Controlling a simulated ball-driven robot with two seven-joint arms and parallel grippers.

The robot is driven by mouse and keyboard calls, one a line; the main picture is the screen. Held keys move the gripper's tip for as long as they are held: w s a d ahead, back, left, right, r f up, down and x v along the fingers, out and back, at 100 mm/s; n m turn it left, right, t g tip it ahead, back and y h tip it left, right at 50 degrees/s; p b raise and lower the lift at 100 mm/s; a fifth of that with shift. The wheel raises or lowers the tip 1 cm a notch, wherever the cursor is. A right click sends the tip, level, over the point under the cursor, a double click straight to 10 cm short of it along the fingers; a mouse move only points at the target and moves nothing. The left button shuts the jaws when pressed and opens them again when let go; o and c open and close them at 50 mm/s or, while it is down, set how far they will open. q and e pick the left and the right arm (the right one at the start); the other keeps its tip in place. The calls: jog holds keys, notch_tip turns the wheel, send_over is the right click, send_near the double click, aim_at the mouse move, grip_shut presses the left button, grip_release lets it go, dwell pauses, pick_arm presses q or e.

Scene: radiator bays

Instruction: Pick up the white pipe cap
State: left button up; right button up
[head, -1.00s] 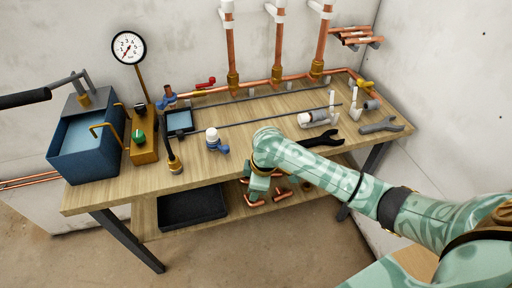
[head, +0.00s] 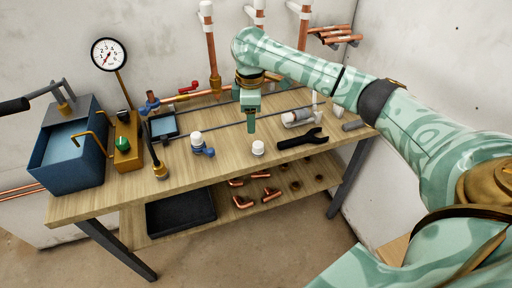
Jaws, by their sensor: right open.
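A small white pipe cap (head: 258,148) stands on the wooden bench near its front edge, left of a black wrench. My right gripper (head: 251,125) is open and points down, above and just behind the cap in the picture, apart from it. Only a narrow side of its fingers shows. A second white cap-like top (head: 197,138) belongs to a blue valve fitting further left. My left gripper is not in view.
The black wrench (head: 302,139) lies close on the cap's right. A white-and-grey fitting (head: 297,117) lies behind it. A blue tank (head: 68,150) and gauge (head: 108,54) stand left. Copper pipes (head: 211,50) rise at the back. Copper elbows (head: 242,202) lie on the lower shelf.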

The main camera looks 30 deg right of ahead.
notch_tip(320, 180, up, 4)
jog(key=d, duration=0.3)
jog(key=b, duration=0.6)
send_over(258, 144)
jog(key=shift+m, duration=0.3)
jog(key=f, duration=1)
jog(key=shift+w+d+f, duration=0.15)
jog(key=shift+w+f, duration=0.2)
jog(key=f+b, duration=0.1)
jog(key=f, duration=0.1)
jog(key=f+b, duration=0.3)
jog(key=f, duration=0.1)
jog(key=shift+s+b, duration=0.25)
jog(key=shift+b, duration=0.05)
jog(key=shift+r, duration=0.25)
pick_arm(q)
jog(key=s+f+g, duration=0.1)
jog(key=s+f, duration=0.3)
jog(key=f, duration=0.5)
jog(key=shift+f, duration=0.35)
pick_arm(e)
jog(key=shift+s, duration=0.1)
jog(key=c, duration=0.9)
